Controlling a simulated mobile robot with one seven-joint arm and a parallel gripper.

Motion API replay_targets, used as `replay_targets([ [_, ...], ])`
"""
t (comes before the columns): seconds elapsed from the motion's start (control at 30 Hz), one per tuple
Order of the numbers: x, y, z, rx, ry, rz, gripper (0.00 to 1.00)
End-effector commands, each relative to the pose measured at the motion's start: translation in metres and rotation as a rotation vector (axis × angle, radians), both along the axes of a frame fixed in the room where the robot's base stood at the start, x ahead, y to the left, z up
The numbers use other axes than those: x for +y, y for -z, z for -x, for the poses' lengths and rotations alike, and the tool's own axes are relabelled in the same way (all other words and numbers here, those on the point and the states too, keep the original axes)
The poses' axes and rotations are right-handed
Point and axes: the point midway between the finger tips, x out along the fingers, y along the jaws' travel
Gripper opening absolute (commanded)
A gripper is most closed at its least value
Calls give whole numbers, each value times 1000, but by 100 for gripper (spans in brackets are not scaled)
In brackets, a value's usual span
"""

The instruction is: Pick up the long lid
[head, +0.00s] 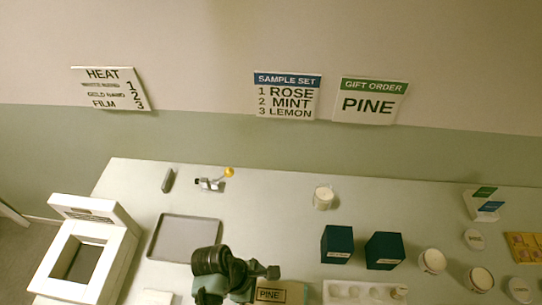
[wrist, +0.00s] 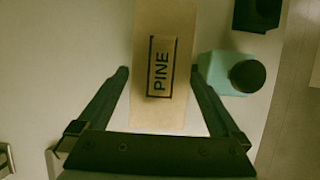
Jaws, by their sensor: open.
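A long tan cardboard piece with a black-framed PINE label, which looks like the long lid (wrist: 163,110), runs up the middle of the wrist view. Its PINE end also shows at the bottom of the head view (head: 270,294), partly behind my arm. I cannot tell how far the fingertips are above the table, or whether the piece lies on a box.
A teal bottle with a black cap (wrist: 232,73) stands close to the right finger. A dark object (wrist: 258,14) is beyond it. In the head view are two dark boxes (head: 337,244), a white holder (head: 335,293), a grey tray (head: 184,238) and a white machine (head: 118,240).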

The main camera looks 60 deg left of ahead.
Motion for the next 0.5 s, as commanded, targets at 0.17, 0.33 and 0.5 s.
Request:
replay_targets([
  [0.17,-9,21,-9,2,0,2,100],
  [0.33,-12,33,-13,1,0,-1,100],
  [0.5,-12,34,-13,0,1,-2,100],
])
